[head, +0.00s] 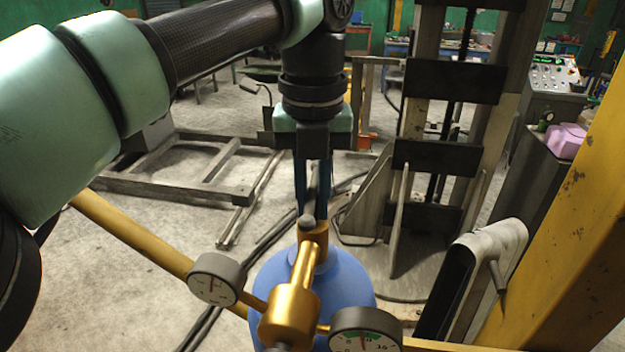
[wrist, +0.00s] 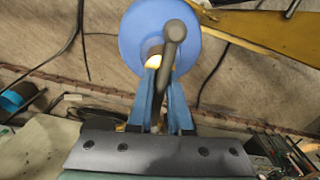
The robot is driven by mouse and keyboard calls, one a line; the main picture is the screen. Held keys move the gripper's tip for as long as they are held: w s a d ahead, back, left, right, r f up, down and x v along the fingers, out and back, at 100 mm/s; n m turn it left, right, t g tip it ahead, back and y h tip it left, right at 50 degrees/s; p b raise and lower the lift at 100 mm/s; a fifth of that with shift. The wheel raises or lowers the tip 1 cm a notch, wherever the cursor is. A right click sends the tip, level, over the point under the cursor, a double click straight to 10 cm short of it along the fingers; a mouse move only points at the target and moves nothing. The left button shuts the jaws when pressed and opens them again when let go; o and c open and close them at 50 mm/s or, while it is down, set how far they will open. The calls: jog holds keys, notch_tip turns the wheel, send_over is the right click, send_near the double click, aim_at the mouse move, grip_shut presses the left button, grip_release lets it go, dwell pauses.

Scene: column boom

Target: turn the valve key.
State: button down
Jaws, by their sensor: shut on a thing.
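The valve key (wrist: 174,33) is a dark grey bar with a round knob end. In the head view the key (head: 307,220) sits at the top of the brass valve (head: 313,246) on a blue gas cylinder (head: 346,283). My gripper (head: 313,205) points down over the valve, its blue fingers shut on the key. In the wrist view my gripper (wrist: 159,70) has its fingertips close to the key's bar, over the blue cylinder (wrist: 134,40). The fingers hide part of the key, and its seat on the valve is hard to see.
A brass regulator (head: 288,315) carries a left gauge (head: 217,280) and a right gauge (head: 365,331). A yellow rail (head: 135,235) and a yellow post (head: 565,235) flank the cylinder. A grey holder (head: 490,245) stands right. Cables (head: 262,245) lie on the floor.

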aim_at(313, 188)
jog(key=shift+r, duration=0.1)
dwell(0.3)
jog(key=c, duration=0.8)
grip_release()
jog(key=shift+c, duration=0.2)
notch_tip(313, 188, up, 11)
jog(key=p, duration=0.8)
jog(key=shift+p, duration=0.35)
jog(key=shift+r+b, duration=0.3)
jog(key=shift+r, duration=0.65)
